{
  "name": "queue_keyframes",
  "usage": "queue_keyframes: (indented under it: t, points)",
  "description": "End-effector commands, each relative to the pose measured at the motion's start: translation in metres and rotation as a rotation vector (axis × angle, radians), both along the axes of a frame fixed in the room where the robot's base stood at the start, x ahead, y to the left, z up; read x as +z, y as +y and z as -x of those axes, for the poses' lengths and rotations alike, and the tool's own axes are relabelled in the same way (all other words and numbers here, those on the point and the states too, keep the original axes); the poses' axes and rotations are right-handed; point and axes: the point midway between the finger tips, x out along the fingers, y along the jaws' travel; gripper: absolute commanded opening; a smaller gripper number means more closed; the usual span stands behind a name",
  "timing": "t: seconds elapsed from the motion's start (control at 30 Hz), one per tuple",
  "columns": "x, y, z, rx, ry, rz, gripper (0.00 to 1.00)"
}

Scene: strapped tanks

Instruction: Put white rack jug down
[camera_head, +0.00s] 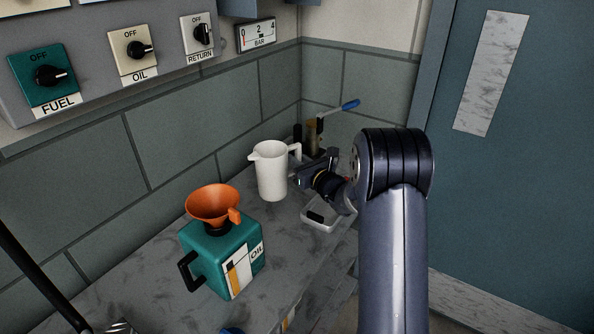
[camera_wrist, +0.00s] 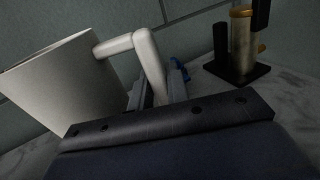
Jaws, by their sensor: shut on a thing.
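The white jug (camera_head: 271,172) is upright at the far end of the grey counter, its spout to the left and its handle to the right. I cannot tell whether its base touches the counter. My gripper (camera_head: 300,176) is at the jug's right side, shut on its handle. In the wrist view the white jug (camera_wrist: 68,88) fills the left side, tilted in the picture, and its handle runs down between the fingers of my gripper (camera_wrist: 158,90). The fingertips are partly hidden behind the handle and the gripper body.
A teal oil can (camera_head: 215,262) with an orange funnel (camera_head: 213,204) stands nearer on the counter (camera_head: 150,235). A shallow pale tray (camera_head: 319,217) lies below my gripper. A brass cylinder on a black base (camera_wrist: 240,50) stands behind, near a blue-tipped lever (camera_head: 350,104). Wall switches hang above.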

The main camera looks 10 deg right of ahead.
Motion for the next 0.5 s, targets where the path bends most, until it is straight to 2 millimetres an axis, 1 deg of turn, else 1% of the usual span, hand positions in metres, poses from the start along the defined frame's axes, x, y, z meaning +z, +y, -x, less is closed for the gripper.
queue_keyframes:
  t: [0.03, 0.1, 0.2, 0.5]
  points:
    - [-0.009, 0.0, 0.0, -0.001, 0.004, -0.003, 0.0]
    - [-0.02, 0.0, 0.0, -0.001, 0.003, -0.003, 0.0]
    - [-0.03, 0.0, 0.0, 0.0, 0.002, -0.001, 0.0]
    - [-0.032, 0.0, 0.0, 0.0, -0.001, -0.001, 0.0]
